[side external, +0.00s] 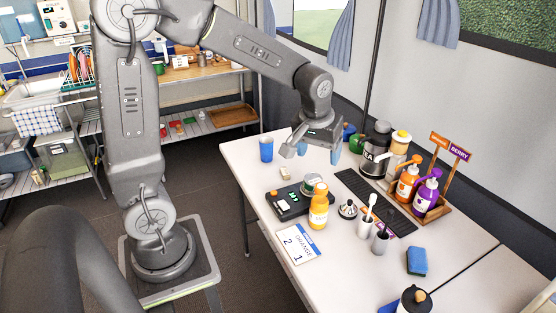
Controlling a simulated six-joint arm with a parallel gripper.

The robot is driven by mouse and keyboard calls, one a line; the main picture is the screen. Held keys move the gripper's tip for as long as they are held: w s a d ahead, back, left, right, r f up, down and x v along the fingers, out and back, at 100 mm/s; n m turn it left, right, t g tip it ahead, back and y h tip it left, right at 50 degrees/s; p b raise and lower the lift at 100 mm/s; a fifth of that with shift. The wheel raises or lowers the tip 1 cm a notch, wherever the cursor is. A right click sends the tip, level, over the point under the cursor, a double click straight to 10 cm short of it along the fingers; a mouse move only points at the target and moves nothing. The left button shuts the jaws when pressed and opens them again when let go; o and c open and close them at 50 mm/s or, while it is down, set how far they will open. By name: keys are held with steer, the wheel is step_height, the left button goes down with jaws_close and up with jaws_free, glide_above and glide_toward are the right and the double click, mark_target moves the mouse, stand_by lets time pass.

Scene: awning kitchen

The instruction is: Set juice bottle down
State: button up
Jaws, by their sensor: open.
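An orange juice bottle (319,211) with a yellow cap stands upright on the white table (342,283), close beside the right front of a black device (291,204). Whether it touches the device is hard to tell. My gripper (312,154) is open, above the far part of the table, behind the bottle and apart from it. I see nothing held between its fingers. A white card (298,244) with "ORANGE" and numbers lies in front of the bottle.
The front table is fairly clear.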

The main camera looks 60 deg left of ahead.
steer(key=s+d+r+m+t, duration=0.1)
steer(key=s+d+r+m, duration=0.2)
steer(key=s, duration=0.5)
steer(key=s+d+r+m+t+h, duration=0.1)
steer(key=s+d+r+m+t, duration=0.1)
steer(key=s, duration=0.6)
step_height(320, 180, up, 2)
steer(key=shift+s+d+m, duration=0.4)
steer(key=shift+d+m, duration=0.4)
steer(key=shift+m, duration=0.2)
